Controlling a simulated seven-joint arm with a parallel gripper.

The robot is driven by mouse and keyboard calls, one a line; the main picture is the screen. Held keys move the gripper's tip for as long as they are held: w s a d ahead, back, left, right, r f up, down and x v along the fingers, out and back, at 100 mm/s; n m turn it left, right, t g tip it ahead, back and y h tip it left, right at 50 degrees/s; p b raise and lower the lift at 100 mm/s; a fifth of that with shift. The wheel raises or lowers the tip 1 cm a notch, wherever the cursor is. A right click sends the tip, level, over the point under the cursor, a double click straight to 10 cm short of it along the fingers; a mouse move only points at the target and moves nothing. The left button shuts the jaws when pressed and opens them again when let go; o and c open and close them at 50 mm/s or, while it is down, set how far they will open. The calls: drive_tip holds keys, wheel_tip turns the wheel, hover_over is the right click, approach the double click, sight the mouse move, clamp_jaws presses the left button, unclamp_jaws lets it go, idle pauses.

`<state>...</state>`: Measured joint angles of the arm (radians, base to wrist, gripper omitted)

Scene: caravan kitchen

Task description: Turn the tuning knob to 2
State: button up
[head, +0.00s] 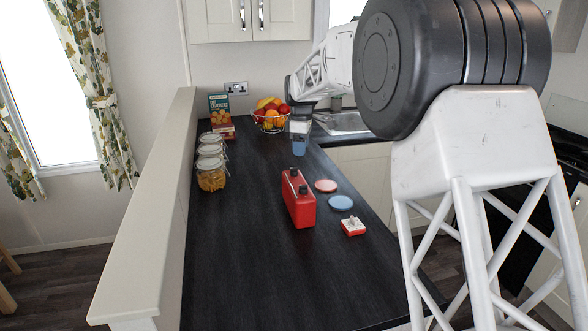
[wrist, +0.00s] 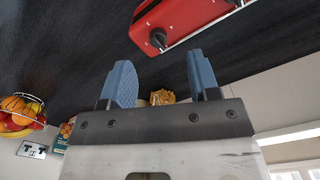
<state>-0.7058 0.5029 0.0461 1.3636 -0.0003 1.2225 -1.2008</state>
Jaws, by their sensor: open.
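A red box-shaped device (head: 299,208) stands on the dark counter. Two dark knobs, a far one (head: 293,172) and a near one (head: 303,189), sit on it. I cannot tell which is the tuning knob, and no numbers are readable. In the wrist view the red device (wrist: 190,17) is at the top edge, partly cut off, with a black knob (wrist: 158,38) facing me. My gripper (head: 299,151) is beyond the device in the head view, pointing down. In the wrist view its blue fingers (wrist: 160,62) are apart and empty, clear of the knob.
A small red-and-white box (head: 352,227), a blue disc (head: 341,202) and a pink disc (head: 326,186) lie right of the device. Jars (head: 211,178), a cracker box (head: 219,106) and a fruit basket (head: 271,116) stand farther back. The near counter is clear.

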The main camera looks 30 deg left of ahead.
sight(294, 168)
drive_tip(key=shift+a+f+n, duration=0.15)
drive_tip(key=shift+a+f, duration=0.15)
drive_tip(key=shift+a, duration=0.4)
drive_tip(key=shift+a+f+n, duration=0.15)
drive_tip(key=shift+a+f, duration=0.1)
drive_tip(key=shift+a, duration=0.4)
drive_tip(key=shift+f, duration=0.1)
drive_tip(key=shift+f, duration=3.8)
drive_tip(key=c, duration=0.9)
drive_tip(key=shift+c, duration=0.2)
